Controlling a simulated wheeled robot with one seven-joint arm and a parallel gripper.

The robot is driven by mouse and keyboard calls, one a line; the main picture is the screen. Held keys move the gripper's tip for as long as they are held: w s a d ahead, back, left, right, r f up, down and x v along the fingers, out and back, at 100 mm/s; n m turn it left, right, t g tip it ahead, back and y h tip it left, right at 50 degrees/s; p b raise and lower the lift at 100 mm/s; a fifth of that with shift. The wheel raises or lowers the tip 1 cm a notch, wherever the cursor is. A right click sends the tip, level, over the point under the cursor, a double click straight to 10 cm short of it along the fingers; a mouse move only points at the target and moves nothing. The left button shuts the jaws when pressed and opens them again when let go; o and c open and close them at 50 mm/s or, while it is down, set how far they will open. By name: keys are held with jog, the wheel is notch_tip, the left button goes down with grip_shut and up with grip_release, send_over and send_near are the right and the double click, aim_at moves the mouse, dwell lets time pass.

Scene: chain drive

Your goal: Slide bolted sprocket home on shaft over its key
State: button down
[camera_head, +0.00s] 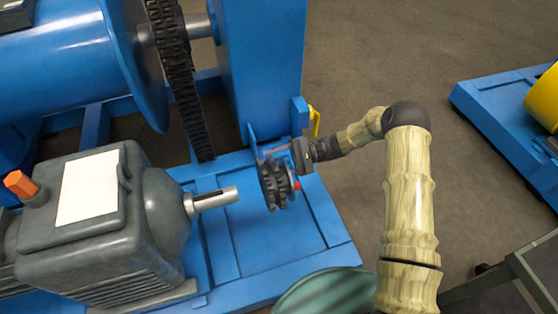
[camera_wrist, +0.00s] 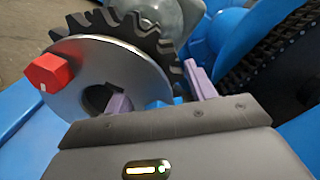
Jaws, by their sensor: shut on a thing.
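The dark toothed sprocket (camera_head: 273,185) is held in the air off the end of the shaft (camera_head: 214,199), with a gap between them. In the wrist view the sprocket (camera_wrist: 140,38) shows a silver hub plate (camera_wrist: 115,75) with a central bore, a red bolt head (camera_wrist: 47,73) and a blue bolt head (camera_wrist: 163,102). The shaft sticks out from the grey motor and has a dark slot along its top; I cannot make out the key itself. My gripper (camera_head: 291,160) is shut on the sprocket's hub, one purple finger in the bore and one outside; it also shows in the wrist view (camera_wrist: 160,90).
The grey motor (camera_head: 150,230) stands left on the blue base frame (camera_head: 295,240). A green round surface (camera_head: 320,292) lies near the front.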

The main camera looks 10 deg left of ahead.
aim_at(258, 166)
jog(key=shift+s+a+r, duration=0.1)
jog(key=shift+a+r, duration=0.2)
jog(key=shift+r, duration=0.05)
jog(key=shift+a, duration=0.15)
dwell(0.3)
jog(key=shift+p+x, duration=0.85)
jog(key=shift+x, duration=1.9)
jog(key=shift+s+r+p, duration=0.1)
jog(key=shift+s+p, duration=0.05)
jog(key=shift+p, duration=0.4)
dwell(0.4)
jog(key=shift+p+x, duration=0.35)
jog(key=shift+x, duration=1.6)
dwell(1.3)
